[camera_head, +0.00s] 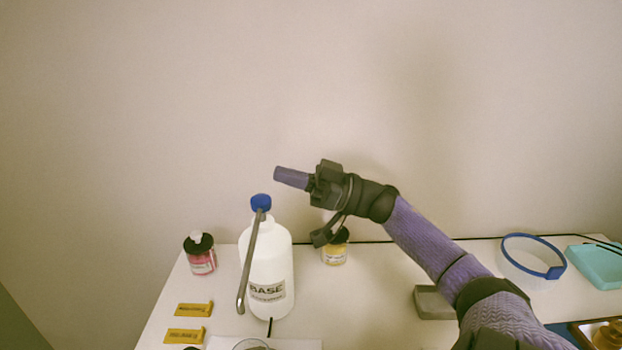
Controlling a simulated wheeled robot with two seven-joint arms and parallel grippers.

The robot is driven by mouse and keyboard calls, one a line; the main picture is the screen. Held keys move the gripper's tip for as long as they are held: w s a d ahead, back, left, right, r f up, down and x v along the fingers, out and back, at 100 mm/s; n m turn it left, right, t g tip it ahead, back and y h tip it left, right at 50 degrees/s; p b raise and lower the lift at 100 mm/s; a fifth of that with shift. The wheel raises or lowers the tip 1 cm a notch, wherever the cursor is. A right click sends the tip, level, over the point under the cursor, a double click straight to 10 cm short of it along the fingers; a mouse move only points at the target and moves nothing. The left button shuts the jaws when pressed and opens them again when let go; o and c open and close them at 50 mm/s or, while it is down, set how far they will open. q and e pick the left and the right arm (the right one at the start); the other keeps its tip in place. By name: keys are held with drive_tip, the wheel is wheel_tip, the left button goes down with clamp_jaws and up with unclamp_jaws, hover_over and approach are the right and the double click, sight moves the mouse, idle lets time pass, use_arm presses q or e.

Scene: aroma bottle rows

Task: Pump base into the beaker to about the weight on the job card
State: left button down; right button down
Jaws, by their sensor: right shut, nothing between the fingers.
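The white bottle labelled BASE (266,265) stands upright on the table, left of centre. It has a blue pump head (261,203) and a long grey spout (247,262) that hangs down toward the front. My right gripper (280,175) is shut and empty, above and slightly right of the pump head, apart from it. A round clear rim, perhaps the beaker (251,344), shows at the bottom edge below the spout; most of it is cut off, so its contents cannot be told. No readable job card shows. My left gripper is not in view.
A pink jar (201,255) stands left of the bottle and a yellow jar (335,249) stands right of it. Two yellow tags (193,310) lie at front left. A grey block (433,303), a blue-rimmed round container (533,262) and a turquoise tray (597,266) are at right.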

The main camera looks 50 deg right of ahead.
drive_tip(key=shift+w+a+b, duration=0.45)
drive_tip(key=shift+w+a, duration=0.5)
drive_tip(key=shift+w, duration=0.25)
wheel_tip(320, 180, down, 2)
drive_tip(key=shift+s+f+b, duration=0.1)
drive_tip(key=shift+f+b, duration=0.15)
drive_tip(key=shift+b, duration=0.4)
drive_tip(key=shift+f, duration=0.3)
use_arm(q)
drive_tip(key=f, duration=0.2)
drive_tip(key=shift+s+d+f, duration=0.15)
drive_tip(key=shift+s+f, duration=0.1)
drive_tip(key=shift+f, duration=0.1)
